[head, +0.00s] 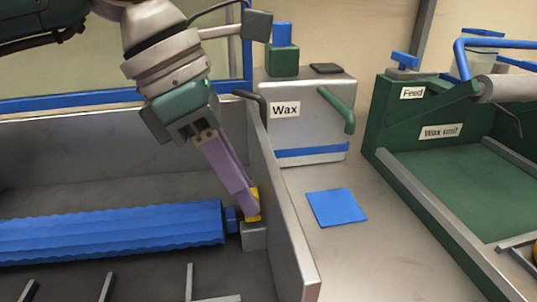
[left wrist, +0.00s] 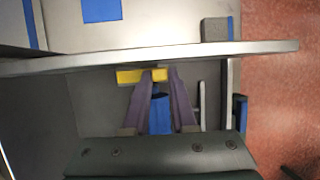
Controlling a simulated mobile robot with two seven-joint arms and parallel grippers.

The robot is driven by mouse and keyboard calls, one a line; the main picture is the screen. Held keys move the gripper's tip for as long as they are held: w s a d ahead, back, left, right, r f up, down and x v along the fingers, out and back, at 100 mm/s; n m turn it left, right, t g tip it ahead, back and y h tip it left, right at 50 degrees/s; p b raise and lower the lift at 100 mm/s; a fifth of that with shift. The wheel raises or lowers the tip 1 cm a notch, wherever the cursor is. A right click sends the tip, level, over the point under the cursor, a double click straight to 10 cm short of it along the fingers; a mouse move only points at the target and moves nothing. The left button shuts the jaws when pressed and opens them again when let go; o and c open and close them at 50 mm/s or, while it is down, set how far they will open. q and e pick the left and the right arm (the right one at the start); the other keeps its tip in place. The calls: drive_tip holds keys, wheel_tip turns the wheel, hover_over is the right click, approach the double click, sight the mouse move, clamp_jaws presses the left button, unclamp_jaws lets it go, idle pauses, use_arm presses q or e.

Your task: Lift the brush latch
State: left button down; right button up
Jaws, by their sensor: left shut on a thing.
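The brush latch is a small yellow piece (head: 254,205) at the right end of the blue brush roller (head: 110,230), by the grey side wall. My left gripper (head: 248,213) reaches down from above with its purple fingers at the latch. In the left wrist view the yellow latch (left wrist: 130,76) lies across the tips of the two purple fingers (left wrist: 160,75), and the blue roller end (left wrist: 160,115) shows between them. The left gripper is shut on the latch. The fingertips partly hide the latch. My right gripper is in neither view.
The grey side wall (head: 283,215) stands close to the right of my left gripper. Beyond it are a blue square pad (head: 337,207), a metal box labelled Wax (head: 310,115) and a green wax unit (head: 400,130). Several upright metal pegs (head: 107,287) stand in front of the roller.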

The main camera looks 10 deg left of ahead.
use_arm(q)
drive_tip(key=shift+w+a+r+n+g+h+b, duration=0.2)
drive_tip(key=shift+w+g+b, duration=0.5)
drive_tip(key=shift+b, duration=1)
drive_tip(key=shift+w+a+r+n+g+h+b, duration=0.1)
drive_tip(key=shift+w+a+n+g+h+b, duration=0.15)
drive_tip(key=shift+g+b, duration=1.1)
drive_tip(key=shift+r+h+b, duration=0.2)
drive_tip(key=shift+h+b, duration=0.05)
drive_tip(key=shift+b, duration=0.65)
drive_tip(key=shift+w+r, duration=0.1)
drive_tip(key=shift+r, duration=0.1)
